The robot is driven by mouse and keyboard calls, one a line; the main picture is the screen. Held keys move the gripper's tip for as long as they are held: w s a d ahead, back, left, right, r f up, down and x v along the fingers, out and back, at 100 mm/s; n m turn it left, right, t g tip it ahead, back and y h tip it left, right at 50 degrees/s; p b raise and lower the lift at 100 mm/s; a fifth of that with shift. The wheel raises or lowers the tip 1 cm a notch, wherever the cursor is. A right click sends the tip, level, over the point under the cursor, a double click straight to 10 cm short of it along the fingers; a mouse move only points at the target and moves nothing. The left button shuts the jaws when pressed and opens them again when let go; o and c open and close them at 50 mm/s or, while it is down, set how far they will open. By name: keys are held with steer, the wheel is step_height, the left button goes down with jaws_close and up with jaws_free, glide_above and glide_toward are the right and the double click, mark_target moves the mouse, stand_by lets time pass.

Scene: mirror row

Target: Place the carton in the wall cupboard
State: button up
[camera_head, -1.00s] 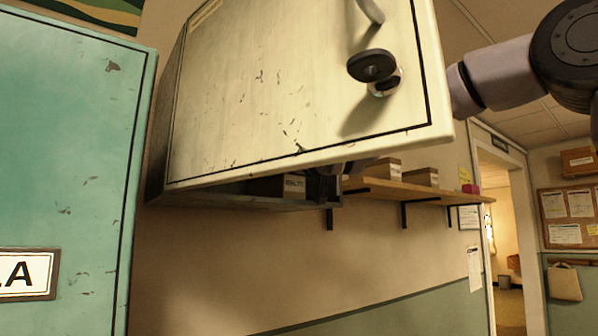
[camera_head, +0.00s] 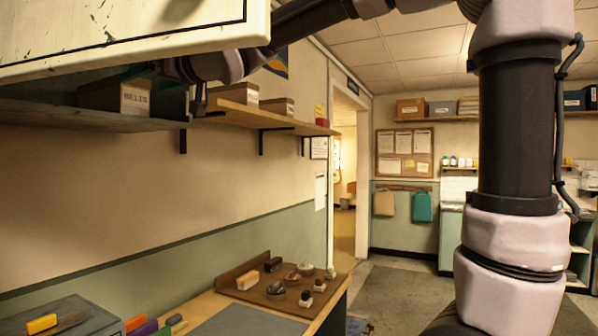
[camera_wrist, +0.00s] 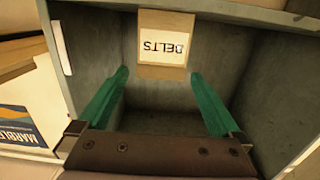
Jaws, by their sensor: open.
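A brown carton with a white BELTS label (camera_head: 135,99) stands on the floor of the grey wall cupboard (camera_head: 70,117). The cupboard's cream door (camera_head: 110,30) is open and covers its upper part in the head view. In the wrist view the carton (camera_wrist: 163,50) appears upside down, beyond and between my fingertips. My gripper (camera_wrist: 158,75) is open, with its green fingers apart and a gap between each finger and the carton. In the head view the door edge partly hides my gripper.
A wooden shelf (camera_head: 285,122) with small boxes adjoins the cupboard on the right. Below, a bench holds a brown tray (camera_head: 240,290) with several small items. Open floor (camera_head: 385,290) lies beyond the bench.

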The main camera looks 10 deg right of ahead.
steer(key=w+d+f+m+t+h, duration=0.15)
steer(key=d+f+m+h, duration=0.3)
steer(key=d, duration=0.75)
steer(key=w+d+f+m+h, duration=0.25)
steer(key=d+f+h, duration=0.2)
steer(key=d, duration=0.75)
steer(key=s+d+f+m+g+h, duration=0.2)
steer(key=s+d+f+m+g, duration=0.3)
steer(key=s+d+f, duration=1.2)
steer(key=shift+s+d+m, duration=0.15)
steer(key=shift+d+m, duration=0.3)
steer(key=shift+m, duration=0.75)
steer(key=shift+g, duration=0.25)
